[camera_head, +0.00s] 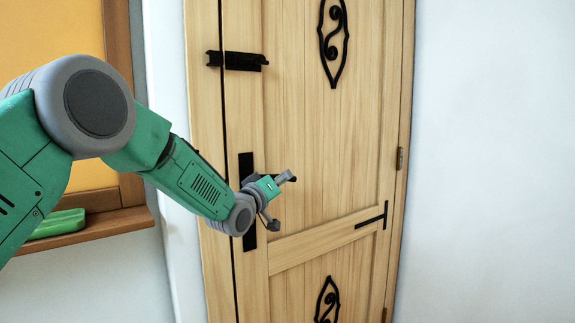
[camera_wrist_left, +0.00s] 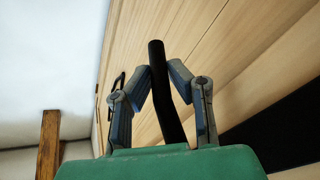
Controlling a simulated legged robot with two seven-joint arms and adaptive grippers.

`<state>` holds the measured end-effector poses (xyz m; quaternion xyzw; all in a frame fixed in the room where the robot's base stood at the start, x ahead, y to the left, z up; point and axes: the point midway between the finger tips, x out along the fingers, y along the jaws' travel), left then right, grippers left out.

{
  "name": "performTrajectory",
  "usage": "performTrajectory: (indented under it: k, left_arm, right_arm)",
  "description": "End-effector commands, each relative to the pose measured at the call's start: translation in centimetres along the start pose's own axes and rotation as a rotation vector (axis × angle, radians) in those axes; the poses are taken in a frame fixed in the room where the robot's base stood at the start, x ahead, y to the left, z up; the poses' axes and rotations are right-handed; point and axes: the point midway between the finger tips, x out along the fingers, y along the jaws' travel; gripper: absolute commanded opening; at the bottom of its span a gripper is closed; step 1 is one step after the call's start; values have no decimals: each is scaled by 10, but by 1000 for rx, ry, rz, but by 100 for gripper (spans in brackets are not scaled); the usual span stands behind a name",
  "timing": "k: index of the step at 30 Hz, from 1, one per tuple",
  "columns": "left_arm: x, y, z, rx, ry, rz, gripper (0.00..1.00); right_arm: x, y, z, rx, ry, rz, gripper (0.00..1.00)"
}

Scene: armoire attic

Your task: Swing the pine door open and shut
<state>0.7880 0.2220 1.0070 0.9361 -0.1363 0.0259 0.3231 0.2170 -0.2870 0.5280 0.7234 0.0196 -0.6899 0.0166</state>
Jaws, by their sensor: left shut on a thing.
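The pine door (camera_head: 330,150) fills the middle of the head view and looks closed in its frame. Its black handle plate (camera_head: 246,170) is on the left side of the door, partly hidden by my left gripper. My left gripper (camera_head: 284,200) is at this plate, shut on the black door handle. In the left wrist view, the black handle (camera_wrist_left: 158,75) runs between the two fingers of my left gripper (camera_wrist_left: 160,82), with the pine door (camera_wrist_left: 225,55) behind it. My right gripper is in neither view.
A black latch (camera_head: 240,61) sits high on the door's left edge. A hinge (camera_head: 399,158) shows on the right edge. A wooden ledge (camera_head: 100,226) with a green object (camera_head: 58,224) is at the left. White wall (camera_head: 490,160) lies to the right.

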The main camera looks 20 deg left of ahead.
Motion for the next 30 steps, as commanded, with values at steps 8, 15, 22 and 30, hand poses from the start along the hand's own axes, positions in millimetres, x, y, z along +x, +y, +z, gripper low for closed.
performTrajectory:
  k: [8, 15, 22, 30]
  left_arm:
    - [-5, -6, 0, 88, -161, -113, 0]
    - [-11, -15, 7, 152, -278, -191, 0]
    - [-15, -20, 12, 189, -345, -236, 0]
    - [-16, -23, 14, 201, -367, -251, 0]
  right_arm:
    - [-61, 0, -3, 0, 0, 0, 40]
    - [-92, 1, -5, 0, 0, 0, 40]
    - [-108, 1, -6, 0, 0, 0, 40]
    - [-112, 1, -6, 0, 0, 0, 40]
